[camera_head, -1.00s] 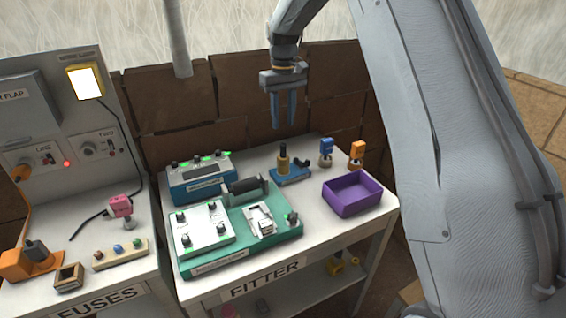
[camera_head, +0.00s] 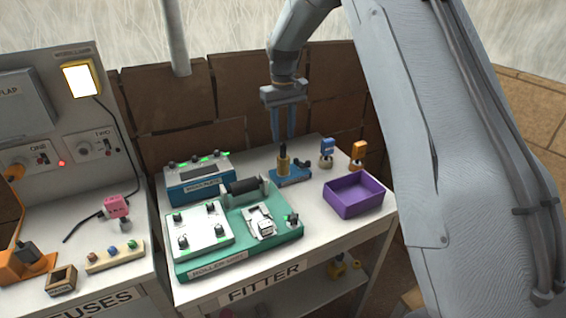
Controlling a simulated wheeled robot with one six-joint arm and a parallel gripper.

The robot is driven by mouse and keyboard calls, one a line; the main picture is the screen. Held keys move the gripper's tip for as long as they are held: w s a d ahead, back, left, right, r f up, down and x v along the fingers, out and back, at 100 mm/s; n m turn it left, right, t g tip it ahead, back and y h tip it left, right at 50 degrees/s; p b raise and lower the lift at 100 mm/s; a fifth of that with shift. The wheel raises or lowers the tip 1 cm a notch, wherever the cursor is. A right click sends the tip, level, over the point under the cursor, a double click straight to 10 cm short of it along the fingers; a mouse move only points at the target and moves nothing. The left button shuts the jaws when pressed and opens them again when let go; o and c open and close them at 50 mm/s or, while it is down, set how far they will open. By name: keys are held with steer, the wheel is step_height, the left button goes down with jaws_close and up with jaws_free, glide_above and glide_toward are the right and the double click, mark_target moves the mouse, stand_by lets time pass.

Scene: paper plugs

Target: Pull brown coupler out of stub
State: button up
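A brown-yellow coupler (camera_head: 284,164) stands upright on a small blue base (camera_head: 292,178) on the white bench, near the back. The stub itself cannot be made out; the coupler and the base cover it. My gripper (camera_head: 283,142) points straight down just above the coupler, its two blue-grey fingers apart. The fingertips are around the level of the coupler's dark top, and I cannot tell whether they touch it.
A purple open tray (camera_head: 353,207) stands to the right. Blue (camera_head: 326,149) and orange (camera_head: 357,151) plugs stand behind it. A green roller unit (camera_head: 245,247) and a blue box (camera_head: 201,184) stand to the left.

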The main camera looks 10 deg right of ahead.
mark_target(283, 144)
steer(key=shift+f+b, duration=0.55)
steer(key=shift+f, duration=1.25)
jaws_close()
